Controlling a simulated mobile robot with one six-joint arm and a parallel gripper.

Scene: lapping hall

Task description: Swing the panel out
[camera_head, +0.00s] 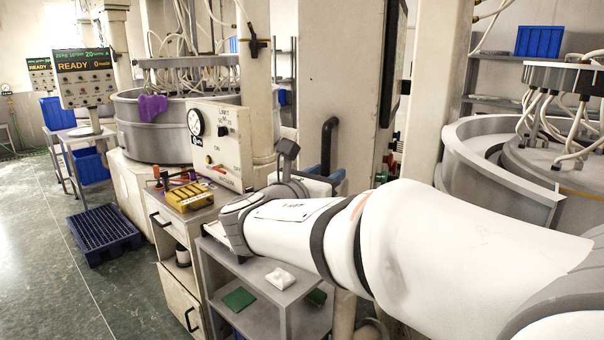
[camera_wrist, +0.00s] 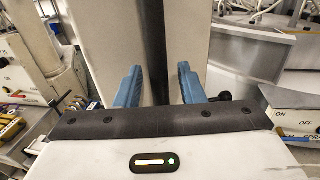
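A dark, flat panel (camera_head: 392,62) shows nearly edge-on in the head view, beside the right side of a grey column; its face is mostly turned away. My gripper (camera_wrist: 160,84) is open, its two blue fingers apart. In the wrist view a dark vertical strip (camera_wrist: 154,45) stands beyond the gap between the fingers; I cannot tell whether it is the panel or how far off it is. In the head view my gripper is partly hidden by my wrist, in front of the column and near a black bent bar (camera_head: 328,142). Nothing is visibly held.
A grey column (camera_head: 337,60) stands directly ahead. A control box (camera_head: 220,150) with a gauge is to its left, above a cart with a yellow box (camera_head: 188,196). A low grey shelf (camera_head: 262,275) is below my arm. A round lapping machine (camera_head: 500,165) stands right.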

